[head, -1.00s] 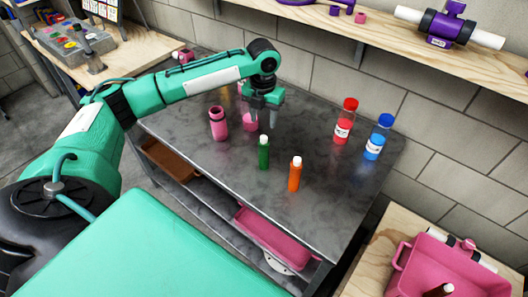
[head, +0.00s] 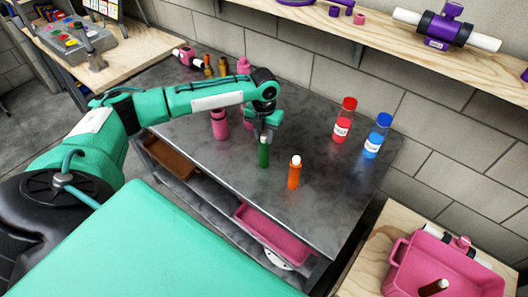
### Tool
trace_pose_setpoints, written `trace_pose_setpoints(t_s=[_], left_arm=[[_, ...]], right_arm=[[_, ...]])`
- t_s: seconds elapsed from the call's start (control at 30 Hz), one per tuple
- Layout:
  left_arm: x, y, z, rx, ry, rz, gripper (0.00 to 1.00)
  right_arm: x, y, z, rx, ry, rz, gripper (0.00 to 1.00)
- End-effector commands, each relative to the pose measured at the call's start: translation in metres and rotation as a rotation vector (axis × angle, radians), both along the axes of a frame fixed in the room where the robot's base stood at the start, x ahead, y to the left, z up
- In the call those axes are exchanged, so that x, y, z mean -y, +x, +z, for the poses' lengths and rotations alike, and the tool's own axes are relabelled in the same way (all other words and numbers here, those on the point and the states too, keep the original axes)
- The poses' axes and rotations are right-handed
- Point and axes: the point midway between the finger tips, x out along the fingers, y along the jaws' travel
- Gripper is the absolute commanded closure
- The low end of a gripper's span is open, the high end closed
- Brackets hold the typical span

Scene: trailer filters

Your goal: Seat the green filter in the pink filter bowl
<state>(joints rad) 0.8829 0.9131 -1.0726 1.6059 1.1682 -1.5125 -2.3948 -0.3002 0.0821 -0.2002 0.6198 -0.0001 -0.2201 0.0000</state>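The green filter (head: 264,155) stands upright on the dark metal table, with its pale top just under my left gripper. My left gripper (head: 263,133) points down at the top of the green filter. Its fingertips are small and overlap the filter's top, so I cannot tell whether they are open or touch it. A pink cylinder that looks like the pink filter bowl (head: 220,127) stands upright to the left of the green filter, apart from it. A shorter pink piece beside it is mostly hidden behind my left gripper. My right gripper is not in view.
An orange filter (head: 294,174) stands right of the green one. A red bottle (head: 342,122) and a blue bottle (head: 378,138) stand at the right. Pink and brown parts stand at the back left. A pink bin (head: 405,262) is lower right. The table (head: 330,210) is clear towards its front right.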

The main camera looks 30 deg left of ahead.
Motion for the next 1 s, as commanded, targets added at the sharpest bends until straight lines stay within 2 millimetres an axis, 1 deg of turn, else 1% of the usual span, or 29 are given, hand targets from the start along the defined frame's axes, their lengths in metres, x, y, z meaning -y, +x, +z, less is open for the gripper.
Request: trace_pose_setpoints(t_s=[0.03, 0.1, 0.13, 0.47, 0.57, 0.67, 0.77, 0.87, 1.0], left_arm=[[0.0, 0.0, 0.0, 0.0, 0.0, 0.0, 0.81], [0.0, 0.0, 0.0, 0.0, 0.0, 0.0, 0.95], [0.0, 0.0, 0.0, 0.0, 0.0, 0.0, 1.0], [0.0, 0.0, 0.002, 0.001, -0.001, 0.0, 1.0], [0.0, 0.001, 0.006, 0.002, -0.001, 0.0, 1.0], [0.0, 0.001, 0.015, 0.001, -0.002, 0.0, 1.0], [0.0, 0.001, 0.03, 0.004, 0.0, 0.0, 1.0], [0.0, 0.001, 0.054, 0.006, -0.001, 0.0, 1.0], [0.0, 0.001, 0.095, 0.007, -0.001, 0.0, 1.0]], right_arm=[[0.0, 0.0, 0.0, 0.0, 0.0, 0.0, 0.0], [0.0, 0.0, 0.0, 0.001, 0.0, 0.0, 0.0], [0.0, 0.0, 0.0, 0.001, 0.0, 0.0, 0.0], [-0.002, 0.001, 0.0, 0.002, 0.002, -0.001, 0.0], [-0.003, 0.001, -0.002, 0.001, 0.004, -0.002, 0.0], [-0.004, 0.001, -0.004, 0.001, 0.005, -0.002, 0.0], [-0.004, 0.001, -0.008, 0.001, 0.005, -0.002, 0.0], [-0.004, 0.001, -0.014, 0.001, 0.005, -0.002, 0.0], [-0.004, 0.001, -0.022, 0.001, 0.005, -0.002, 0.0]])
